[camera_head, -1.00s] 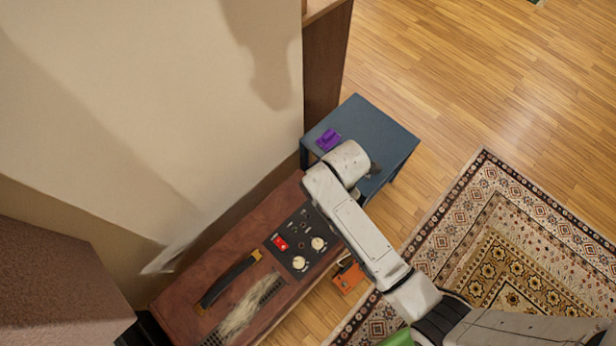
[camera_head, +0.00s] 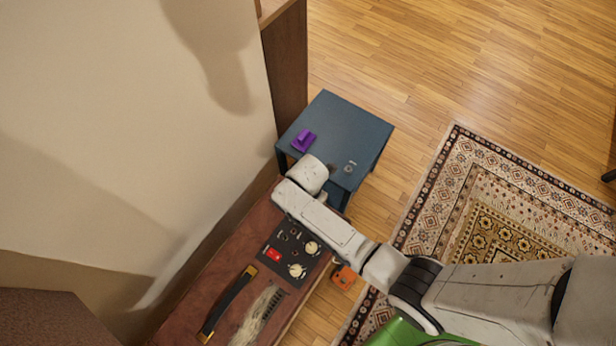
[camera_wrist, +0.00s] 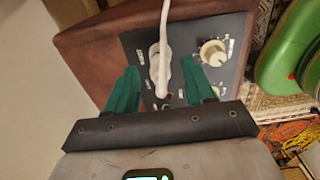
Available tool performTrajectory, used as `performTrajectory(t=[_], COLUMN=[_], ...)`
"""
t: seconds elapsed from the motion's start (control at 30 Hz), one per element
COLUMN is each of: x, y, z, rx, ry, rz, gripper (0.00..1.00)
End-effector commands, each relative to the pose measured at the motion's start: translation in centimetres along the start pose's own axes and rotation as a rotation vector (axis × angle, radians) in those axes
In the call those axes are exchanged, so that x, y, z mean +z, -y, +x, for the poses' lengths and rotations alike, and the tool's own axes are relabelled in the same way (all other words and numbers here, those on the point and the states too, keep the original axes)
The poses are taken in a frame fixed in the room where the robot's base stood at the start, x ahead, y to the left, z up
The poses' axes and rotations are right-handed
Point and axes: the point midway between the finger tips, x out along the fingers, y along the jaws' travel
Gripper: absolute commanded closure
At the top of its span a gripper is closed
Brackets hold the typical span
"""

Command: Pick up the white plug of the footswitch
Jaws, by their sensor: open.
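A white plug (camera_wrist: 161,76) with a white cable (camera_wrist: 166,15) shows in the wrist view, over the amp's dark control panel. Its tip is near the jacks at the lower edge; I cannot tell if it is seated in one. My gripper (camera_wrist: 159,66) is open, with one green finger on each side of the plug and a gap on both sides. In the head view my arm hides the gripper and the plug. An orange box (camera_head: 344,277), likely the footswitch, sits on the floor beside the amp.
The brown amp (camera_head: 213,262) has a black handle, knobs and a red switch (camera_head: 274,255). A blue table (camera_head: 350,130) with a purple object (camera_head: 304,140) stands behind it. A wall is at left. A patterned rug (camera_head: 480,190) and open wood floor lie right.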

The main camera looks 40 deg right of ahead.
Motion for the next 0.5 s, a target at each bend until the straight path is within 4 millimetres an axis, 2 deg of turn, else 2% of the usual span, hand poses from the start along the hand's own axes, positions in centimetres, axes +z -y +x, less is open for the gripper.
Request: performTrajectory(t=[0.1,0.2,0.43,0.5], x=[0.0,0.0,0.0,0.0], y=[0.0,0.0,0.0,0.0], z=[1.5,2.0,2.0,2.0], rx=[-0.002,-0.001,0.0,0.0], ry=[0.0,0.0,0.0,0.0], rz=[0.001,0.001,0.001,0.001], gripper=[0.47,0.47,0.47,0.53])
